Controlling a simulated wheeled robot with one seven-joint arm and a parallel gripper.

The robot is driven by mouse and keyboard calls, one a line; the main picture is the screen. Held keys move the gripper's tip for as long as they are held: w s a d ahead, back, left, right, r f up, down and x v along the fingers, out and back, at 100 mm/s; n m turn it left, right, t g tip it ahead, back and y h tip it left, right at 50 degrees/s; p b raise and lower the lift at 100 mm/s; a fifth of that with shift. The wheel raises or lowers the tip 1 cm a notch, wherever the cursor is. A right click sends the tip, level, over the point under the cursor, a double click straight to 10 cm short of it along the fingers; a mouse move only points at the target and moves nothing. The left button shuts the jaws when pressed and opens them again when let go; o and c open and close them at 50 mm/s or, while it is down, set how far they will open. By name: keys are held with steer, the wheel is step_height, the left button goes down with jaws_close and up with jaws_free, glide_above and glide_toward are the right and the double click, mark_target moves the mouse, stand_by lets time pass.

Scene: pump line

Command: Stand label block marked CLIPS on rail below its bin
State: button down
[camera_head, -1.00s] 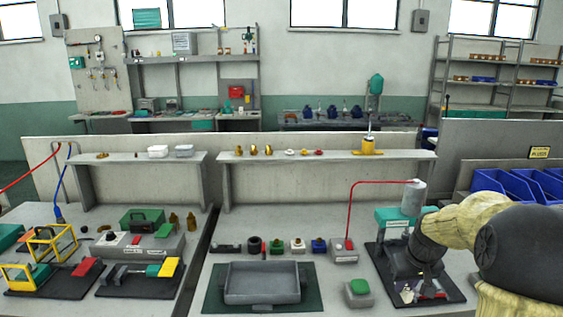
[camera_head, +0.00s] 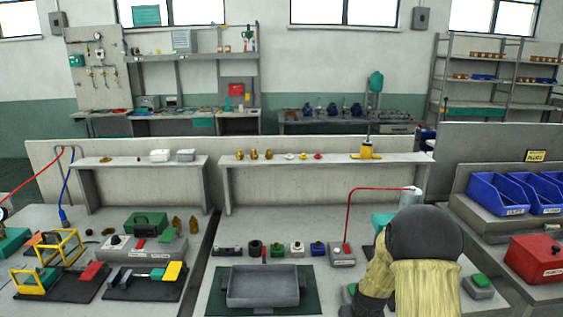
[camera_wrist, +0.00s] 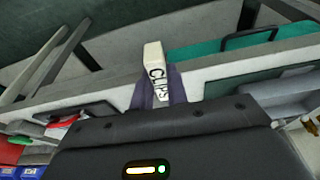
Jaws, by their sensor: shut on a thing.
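A white label block marked CLIPS (camera_wrist: 154,62) is held between the two fingers of my gripper (camera_wrist: 160,92) in the wrist view. Its lettered face is toward the camera, and it looks tilted in that picture. In the head view my arm hides the gripper and the block. Several blue bins (camera_head: 497,194) stand at the right on a grey stand (camera_head: 478,217). Small pale labels show at the front of the bins, but their lettering is too small to read surely.
A red box (camera_head: 535,260) and a green-topped button box (camera_head: 478,287) lie right of my arm. A grey tray (camera_head: 263,301) on a dark green mat is to its left.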

steer(key=s+a+f+p, duration=0.3)
steer(key=s+a+f, duration=0.2)
steer(key=f, duration=0.2)
steer(key=shift+s+a+f, duration=0.2)
steer(key=shift+s+a, duration=0.05)
steer(key=shift+s, duration=0.05)
stand_by(0.8)
stand_by(0.4)
steer(key=s+f, duration=0.3)
steer(key=f, duration=1.1)
steer(key=shift+s+f, duration=0.2)
steer(key=shift+s, duration=0.2)
